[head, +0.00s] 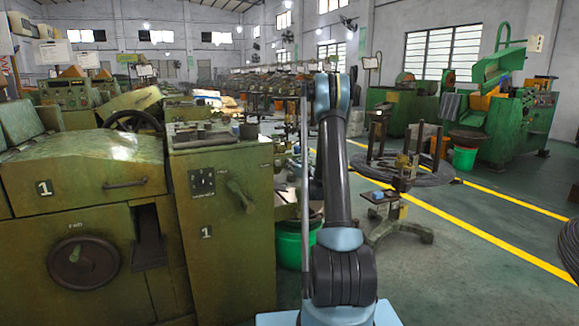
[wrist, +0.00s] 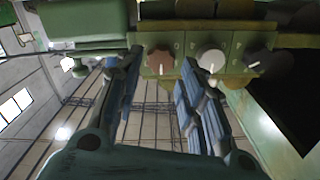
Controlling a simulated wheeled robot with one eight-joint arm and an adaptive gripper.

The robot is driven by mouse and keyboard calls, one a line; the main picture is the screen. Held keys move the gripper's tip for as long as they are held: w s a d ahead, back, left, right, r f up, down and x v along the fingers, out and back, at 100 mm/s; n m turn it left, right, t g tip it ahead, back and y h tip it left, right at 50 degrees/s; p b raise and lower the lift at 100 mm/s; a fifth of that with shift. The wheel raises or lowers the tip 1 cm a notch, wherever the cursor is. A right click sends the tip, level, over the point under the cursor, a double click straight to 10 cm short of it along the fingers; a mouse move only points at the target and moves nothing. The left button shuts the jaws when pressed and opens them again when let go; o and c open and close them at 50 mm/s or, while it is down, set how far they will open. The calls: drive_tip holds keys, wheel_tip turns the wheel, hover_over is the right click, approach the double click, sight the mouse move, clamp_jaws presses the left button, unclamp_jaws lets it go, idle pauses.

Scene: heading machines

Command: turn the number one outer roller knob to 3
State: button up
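In the wrist view a green panel carries three round knobs in a row. A reddish-brown knob (wrist: 160,62) is at the left, a pale grey knob (wrist: 211,58) in the middle and a black knob (wrist: 262,64) at the right. Each has a light pointer mark; the scale numbers are not readable. My gripper (wrist: 160,72) is open, its blue-grey fingers apart. In the picture the brown knob lies between the fingertips and the grey knob beside the right finger. I cannot tell whether a finger touches either. My gripper is not discernible in the head view.
A green machine marked 1 (head: 85,210) stands at the left, with a side cabinet (head: 220,250) bearing a lever (head: 240,195). A green bucket (head: 296,245) is beside it. A wire-coil stand (head: 400,180) is right of my arm. Open floor lies at the right.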

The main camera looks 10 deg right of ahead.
drive_tip(key=shift+x, duration=2.2)
drive_tip(key=c, duration=0.8)
